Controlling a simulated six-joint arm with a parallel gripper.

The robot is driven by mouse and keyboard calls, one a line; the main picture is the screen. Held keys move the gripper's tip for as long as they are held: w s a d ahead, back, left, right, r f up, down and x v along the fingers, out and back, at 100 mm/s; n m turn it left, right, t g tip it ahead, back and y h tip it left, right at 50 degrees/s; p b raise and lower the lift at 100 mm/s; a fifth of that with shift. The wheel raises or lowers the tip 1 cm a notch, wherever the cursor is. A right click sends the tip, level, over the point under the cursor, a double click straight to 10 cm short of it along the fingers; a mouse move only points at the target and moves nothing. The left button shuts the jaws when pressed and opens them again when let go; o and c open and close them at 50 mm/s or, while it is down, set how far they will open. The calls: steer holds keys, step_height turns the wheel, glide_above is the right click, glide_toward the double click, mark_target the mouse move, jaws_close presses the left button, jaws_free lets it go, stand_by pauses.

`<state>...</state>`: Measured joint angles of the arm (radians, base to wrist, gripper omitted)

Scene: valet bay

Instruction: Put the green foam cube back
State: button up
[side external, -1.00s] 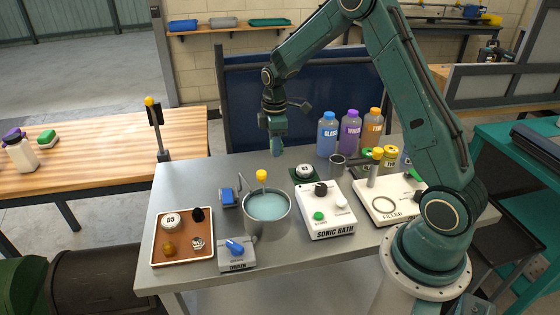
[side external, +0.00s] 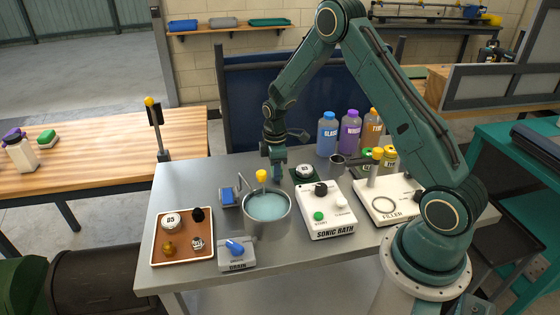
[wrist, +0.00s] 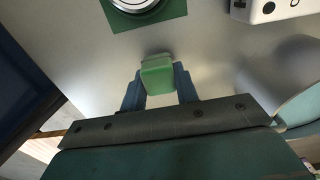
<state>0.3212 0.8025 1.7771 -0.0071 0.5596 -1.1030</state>
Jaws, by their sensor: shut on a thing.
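The green foam cube (wrist: 157,76) sits between the two blue fingers of my gripper (wrist: 158,90) in the wrist view, and the fingers are shut on it. In the side external view my gripper (side external: 278,168) points down, low over the back part of the steel table (side external: 185,178), behind the round basin. The cube cannot be made out clearly in that view. I cannot tell whether the cube touches the table top.
A green mat (side external: 295,181) with a round white-topped tin (side external: 304,170) lies right of my gripper. The basin (side external: 267,222) with a yellow-topped fitting (side external: 261,174) stands in front. The sonic bath (side external: 326,213) and several bottles (side external: 350,134) are to the right.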

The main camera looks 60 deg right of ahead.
steer(key=shift+f, duration=0.4)
steer(key=shift+f, duration=0.1)
steer(key=o, duration=0.9)
steer(key=shift+o, duration=0.2)
step_height(320, 180, up, 12)
steer(key=shift+r, duration=0.2)
stand_by(0.4)
